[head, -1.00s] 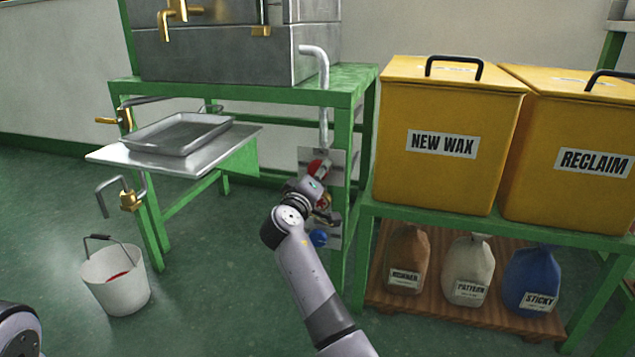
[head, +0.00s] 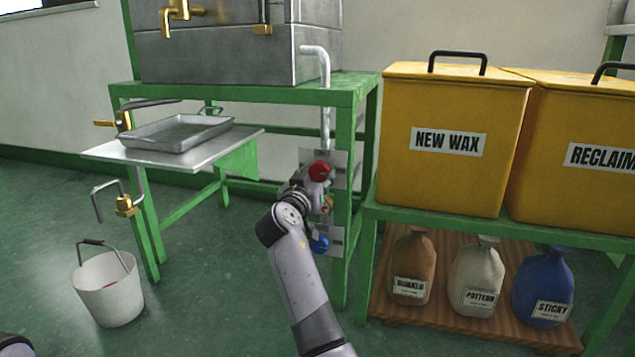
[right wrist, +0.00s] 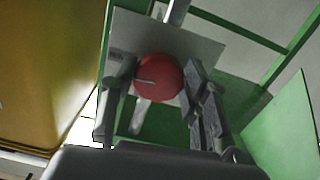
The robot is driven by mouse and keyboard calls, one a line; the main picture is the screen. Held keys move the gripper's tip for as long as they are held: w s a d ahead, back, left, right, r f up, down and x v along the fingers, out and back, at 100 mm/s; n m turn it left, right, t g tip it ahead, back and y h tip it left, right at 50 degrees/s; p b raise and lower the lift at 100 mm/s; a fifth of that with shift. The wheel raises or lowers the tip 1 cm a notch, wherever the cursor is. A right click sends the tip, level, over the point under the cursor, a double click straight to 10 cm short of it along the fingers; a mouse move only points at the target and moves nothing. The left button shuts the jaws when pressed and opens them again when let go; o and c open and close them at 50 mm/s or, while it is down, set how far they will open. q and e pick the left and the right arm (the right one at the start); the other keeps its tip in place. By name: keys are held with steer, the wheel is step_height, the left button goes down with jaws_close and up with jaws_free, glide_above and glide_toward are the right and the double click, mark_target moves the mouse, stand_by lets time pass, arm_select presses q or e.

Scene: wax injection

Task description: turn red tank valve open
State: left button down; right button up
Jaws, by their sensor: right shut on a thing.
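The red tank valve (head: 320,172) is a round red knob on a grey plate beside the green stand's right legs, below a bent grey pipe. In the right wrist view the red knob (right wrist: 158,78) has a pale line on its face. My right gripper (head: 316,178) is at the knob, with its fingers on either side, shut on it. The gripper body hides part of the plate and fittings. A blue knob (head: 319,244) sits lower on the same side. My left gripper is out of view.
The green stand (head: 352,92) carries a metal tank (head: 220,55). Yellow NEW WAX (head: 455,175) and RECLAIM (head: 585,195) bins stand close on the right, above several sacks. A tray (head: 178,133) and white bucket (head: 110,297) are left. Floor between bucket and arm is clear.

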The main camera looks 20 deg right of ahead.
steer(key=shift+m, duration=0.6)
steer(key=o, duration=1.1)
steer(key=shift+o, duration=0.2)
step_height(320, 180, up, 10)
